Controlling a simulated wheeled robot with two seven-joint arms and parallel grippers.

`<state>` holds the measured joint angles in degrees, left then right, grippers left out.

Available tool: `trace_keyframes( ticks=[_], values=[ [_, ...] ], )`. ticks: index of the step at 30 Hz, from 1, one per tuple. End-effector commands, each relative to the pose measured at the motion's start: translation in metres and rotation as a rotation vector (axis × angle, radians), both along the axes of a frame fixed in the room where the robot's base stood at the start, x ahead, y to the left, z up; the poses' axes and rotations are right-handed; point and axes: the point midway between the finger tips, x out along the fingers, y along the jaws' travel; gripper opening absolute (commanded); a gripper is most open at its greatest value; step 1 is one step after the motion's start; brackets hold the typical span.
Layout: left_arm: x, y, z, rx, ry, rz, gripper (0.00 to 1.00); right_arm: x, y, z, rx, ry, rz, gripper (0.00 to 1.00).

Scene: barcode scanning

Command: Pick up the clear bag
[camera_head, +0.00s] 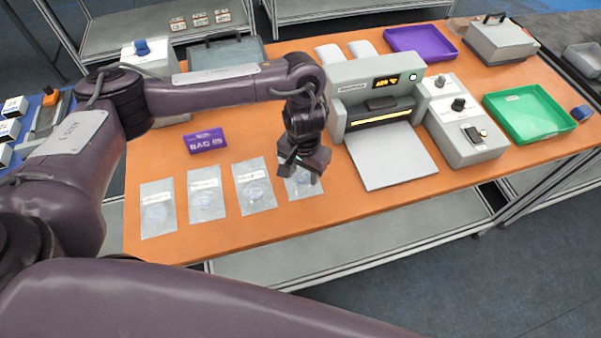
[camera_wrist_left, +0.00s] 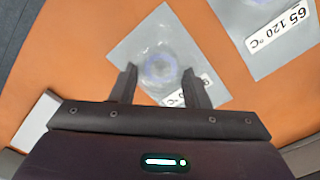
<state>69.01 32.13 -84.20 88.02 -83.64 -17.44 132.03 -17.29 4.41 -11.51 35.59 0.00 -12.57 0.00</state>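Several flat clear bags with white labels lie in a row on the orange table: a leftmost bag (camera_head: 157,208), a second (camera_head: 207,193), a third (camera_head: 254,186) and a rightmost bag (camera_head: 303,189). My left gripper (camera_head: 303,170) is over the rightmost bag and hides part of it. In the left wrist view, my left gripper (camera_wrist_left: 159,72) is open, with its two fingers over this bag (camera_wrist_left: 155,45) and nothing visibly held. The neighbouring bag (camera_wrist_left: 268,32) shows at the upper right there. I cannot tell whether the fingertips touch the bag. My right gripper is not in view.
A sealing machine (camera_head: 375,85) with a pale plate (camera_head: 390,158) stands right of the rightmost bag, beside a grey control box (camera_head: 465,125). A purple BAG box (camera_head: 205,141) lies behind the bags. Green (camera_head: 528,113) and purple (camera_head: 420,43) trays are farther right. The table's front strip is clear.

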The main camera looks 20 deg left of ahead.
Motion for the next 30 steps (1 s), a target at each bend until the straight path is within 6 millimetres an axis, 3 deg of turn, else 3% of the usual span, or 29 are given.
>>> trace_keyframes(
  ticks=[1, 5, 17, 23, 30],
  values=[
    [0.0, 0.0, 0.0, 0.0, 0.0, 0.0, 0.34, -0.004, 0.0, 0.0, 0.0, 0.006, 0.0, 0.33],
    [0.0, 0.0, 0.0, 0.0, 0.0, 0.0, 0.18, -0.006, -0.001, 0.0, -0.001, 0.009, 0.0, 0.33],
    [0.001, 0.0, 0.012, 0.0, -0.004, -0.002, 0.18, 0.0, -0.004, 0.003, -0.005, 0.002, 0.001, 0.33],
    [0.003, 0.0, 0.05, 0.001, -0.009, -0.003, 0.18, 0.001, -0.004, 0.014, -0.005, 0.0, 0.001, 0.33],
    [0.002, 0.001, 0.119, 0.002, -0.009, -0.002, 0.18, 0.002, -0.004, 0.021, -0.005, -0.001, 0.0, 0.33]
  ],
)
